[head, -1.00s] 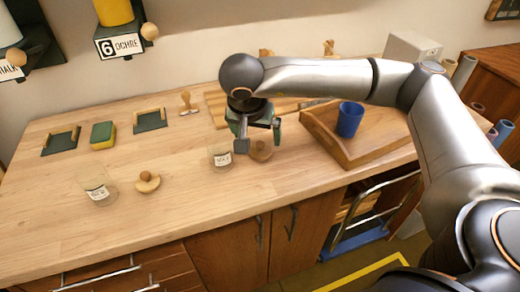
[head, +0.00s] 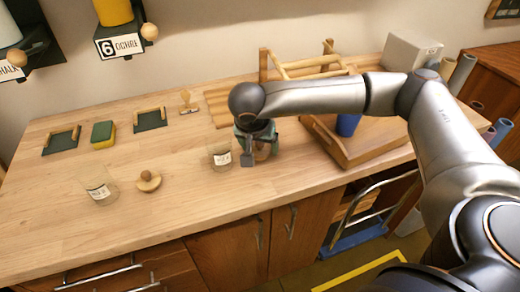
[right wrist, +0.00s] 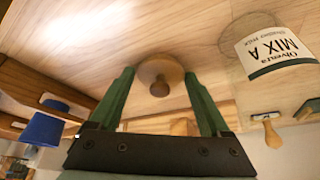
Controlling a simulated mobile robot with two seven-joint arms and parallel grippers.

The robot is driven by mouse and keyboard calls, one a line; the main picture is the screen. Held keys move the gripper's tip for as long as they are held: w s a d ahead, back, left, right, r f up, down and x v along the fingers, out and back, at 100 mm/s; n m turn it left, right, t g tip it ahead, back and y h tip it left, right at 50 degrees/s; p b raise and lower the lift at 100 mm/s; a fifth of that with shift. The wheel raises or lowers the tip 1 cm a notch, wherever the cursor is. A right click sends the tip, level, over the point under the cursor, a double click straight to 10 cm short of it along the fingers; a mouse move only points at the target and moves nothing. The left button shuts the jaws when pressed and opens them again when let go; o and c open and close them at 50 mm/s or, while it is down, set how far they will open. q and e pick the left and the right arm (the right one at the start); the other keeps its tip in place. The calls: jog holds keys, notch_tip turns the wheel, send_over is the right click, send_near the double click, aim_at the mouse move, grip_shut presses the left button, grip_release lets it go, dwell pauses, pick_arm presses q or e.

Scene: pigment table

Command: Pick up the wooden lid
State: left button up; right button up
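A round wooden lid (head: 262,152) with a knob lies on the table, mostly hidden behind my right gripper in the head view. In the right wrist view the lid (right wrist: 158,70) shows whole, knob toward me, between the green fingertips. My right gripper (head: 256,153) is open around the lid's knob side, with a gap on each side of the knob (right wrist: 160,88). I cannot tell whether the fingertips touch the lid's disc. A second wooden lid (head: 148,181) lies further left. My left gripper is not in view.
A glass jar (head: 221,159), labelled MIX A in the wrist view (right wrist: 278,52), stands just left of my right gripper. Another jar (head: 100,190) stands at left. A wooden tray (head: 345,150) with a blue cup (head: 348,124) is at right. A wooden rack (head: 305,68) stands behind.

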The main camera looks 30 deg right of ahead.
jog(key=c, duration=1)
jog(key=shift+o, duration=0.2)
jog(key=shift+r, duration=0.15)
